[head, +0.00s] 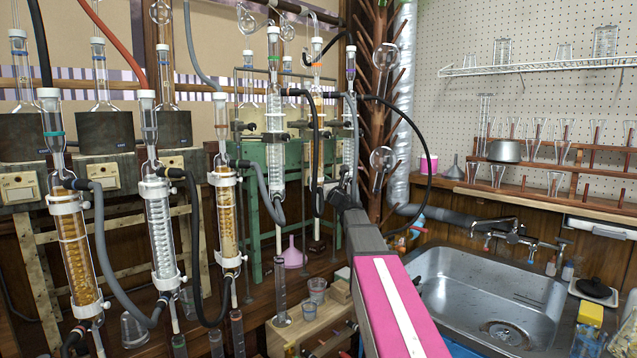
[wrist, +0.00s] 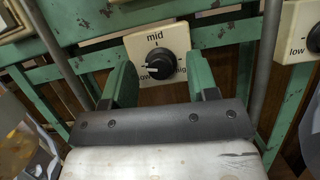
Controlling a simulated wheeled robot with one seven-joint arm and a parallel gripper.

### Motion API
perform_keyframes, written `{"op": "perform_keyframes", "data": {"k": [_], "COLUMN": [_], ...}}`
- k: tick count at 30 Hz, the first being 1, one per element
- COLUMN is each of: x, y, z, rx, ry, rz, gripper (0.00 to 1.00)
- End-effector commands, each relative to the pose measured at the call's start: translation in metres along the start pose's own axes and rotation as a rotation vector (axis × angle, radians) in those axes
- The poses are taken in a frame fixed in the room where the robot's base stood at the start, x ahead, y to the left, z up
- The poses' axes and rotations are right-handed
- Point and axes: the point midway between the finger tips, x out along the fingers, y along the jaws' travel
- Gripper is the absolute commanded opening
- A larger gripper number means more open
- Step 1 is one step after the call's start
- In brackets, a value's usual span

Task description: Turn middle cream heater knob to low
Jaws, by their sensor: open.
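The heater knob (wrist: 160,66) is black and round, on a cream plate (wrist: 139,47) fixed to a worn green frame. The plate reads "mid" above, "low" at left and "high", partly covered, at right. A white mark on the knob points left, toward "low". My gripper (wrist: 161,74) is open. Its green fingers stand left and right of the knob, with gaps showing on both sides; I cannot tell whether they reach the knob's depth. In the head view my gripper (head: 342,190) is small and dark beside the green frame, and I cannot make out this knob there.
A second cream plate (wrist: 295,34) with a black knob is at right in the wrist view. Grey upright rods flank my gripper. In the head view, glass condensers (head: 275,130) and hoses crowd the frame, and a sink (head: 490,290) lies right of my arm.

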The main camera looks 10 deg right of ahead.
Motion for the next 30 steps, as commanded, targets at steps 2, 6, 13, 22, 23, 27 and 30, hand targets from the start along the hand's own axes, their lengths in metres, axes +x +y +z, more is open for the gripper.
{"op": "perform_keyframes", "data": {"k": [2, 6, 13, 22, 23, 27, 30], "x": [-0.0001, -0.0003, -0.0004, 0.0001, 0.0000, -0.0005, -0.0006], "y": [0.0000, 0.0000, -0.0001, -0.0026, -0.0025, -0.0018, -0.0015], "z": [0.0001, 0.0001, 0.0001, 0.0004, 0.0004, 0.0005, 0.0005], "rx": [0.000, 0.000, -0.002, -0.200, -0.218, -0.255, -0.255], "ry": [0.000, 0.000, 0.000, 0.001, 0.000, 0.000, 0.000], "rz": [0.000, 0.000, 0.001, 0.083, 0.090, 0.106, 0.106], "gripper": [0.54, 0.37, 0.05, 0.05, 0.05, 0.05, 0.05]}}
